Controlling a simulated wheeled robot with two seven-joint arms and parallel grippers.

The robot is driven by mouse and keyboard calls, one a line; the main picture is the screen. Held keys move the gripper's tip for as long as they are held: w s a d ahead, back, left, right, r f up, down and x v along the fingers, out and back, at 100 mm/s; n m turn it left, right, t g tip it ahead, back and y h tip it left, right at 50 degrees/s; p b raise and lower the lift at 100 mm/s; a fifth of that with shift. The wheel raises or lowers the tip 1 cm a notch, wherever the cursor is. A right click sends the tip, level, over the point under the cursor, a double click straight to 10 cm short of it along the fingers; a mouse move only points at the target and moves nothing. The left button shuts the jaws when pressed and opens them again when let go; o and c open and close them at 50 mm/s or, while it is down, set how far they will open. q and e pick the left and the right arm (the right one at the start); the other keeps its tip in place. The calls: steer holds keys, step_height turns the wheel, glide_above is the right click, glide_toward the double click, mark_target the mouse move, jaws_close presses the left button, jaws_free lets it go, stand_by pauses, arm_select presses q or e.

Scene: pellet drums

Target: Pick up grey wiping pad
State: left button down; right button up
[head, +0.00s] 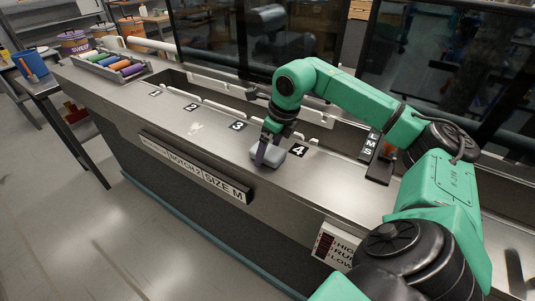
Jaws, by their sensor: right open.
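The grey wiping pad (271,154) lies on the metal bench top, between the labels 3 and 4. My right gripper (262,160) is over it, pointing down, with a dark finger in front of the pad's left part. The jaws are open. The finger hides part of the pad, and I cannot tell whether it touches it. The far finger is hard to make out. My left gripper is not in view.
The metal bench (200,122) carries number labels, with a pale smear (195,128) near label 2. A rack of coloured cylinders (118,64) stands at its far left end. A dark block marked L M S (378,167) stands right of label 4. A long slot runs behind.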

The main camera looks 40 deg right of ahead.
steer(key=c, duration=1.3)
steer(key=shift+r, duration=0.3)
step_height(320, 180, up, 13)
steer(key=p, duration=0.2)
step_height(320, 180, up, 7)
steer(key=p, duration=0.4)
glide_above(268, 150)
steer(key=shift+s, duration=0.15)
